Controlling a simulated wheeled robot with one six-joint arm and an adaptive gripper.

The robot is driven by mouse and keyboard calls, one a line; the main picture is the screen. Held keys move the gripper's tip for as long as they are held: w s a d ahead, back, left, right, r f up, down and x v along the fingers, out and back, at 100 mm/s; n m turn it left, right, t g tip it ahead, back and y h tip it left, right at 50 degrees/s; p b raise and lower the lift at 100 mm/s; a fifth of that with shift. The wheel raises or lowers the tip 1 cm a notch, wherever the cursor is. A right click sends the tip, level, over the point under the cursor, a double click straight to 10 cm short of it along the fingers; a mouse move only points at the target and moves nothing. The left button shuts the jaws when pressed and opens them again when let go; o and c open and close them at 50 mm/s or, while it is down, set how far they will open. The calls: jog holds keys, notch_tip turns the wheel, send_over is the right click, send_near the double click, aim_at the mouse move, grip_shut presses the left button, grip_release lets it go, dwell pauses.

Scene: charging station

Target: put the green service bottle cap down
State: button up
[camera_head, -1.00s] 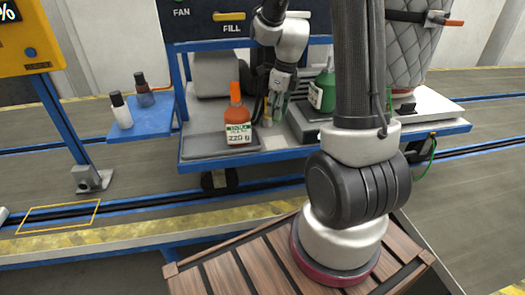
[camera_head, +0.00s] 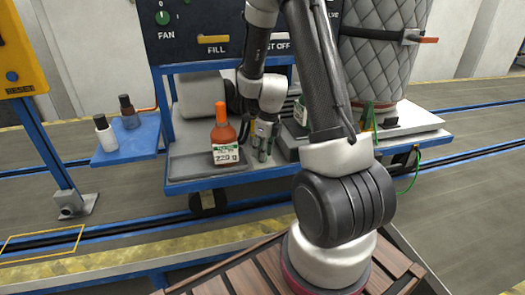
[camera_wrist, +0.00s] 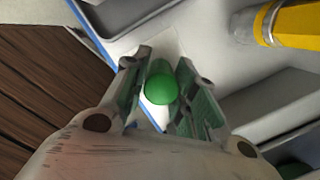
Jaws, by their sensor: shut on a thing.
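The green service bottle cap (camera_wrist: 161,83) shows as a round green top between the fingers of my gripper (camera_wrist: 160,95) in the wrist view. My gripper is shut on it. In the head view my gripper (camera_head: 264,150) points down over the blue-edged bench, just right of the orange bottle. The cap cannot be made out clearly there. A white patch (camera_wrist: 168,45) of the bench top shows behind the cap in the wrist view. I cannot tell whether the cap touches the surface. A green bottle (camera_head: 300,112) stands behind my arm, mostly hidden.
A white bottle (camera_head: 104,132) and a dark bottle (camera_head: 129,112) stand on a blue side shelf (camera_head: 140,146). A yellow object (camera_wrist: 297,24) shows in the wrist view.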

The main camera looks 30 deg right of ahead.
jog(key=o, duration=0.9)
jog(key=shift+f, duration=0.1)
jog(key=shift+c, duration=0.2)
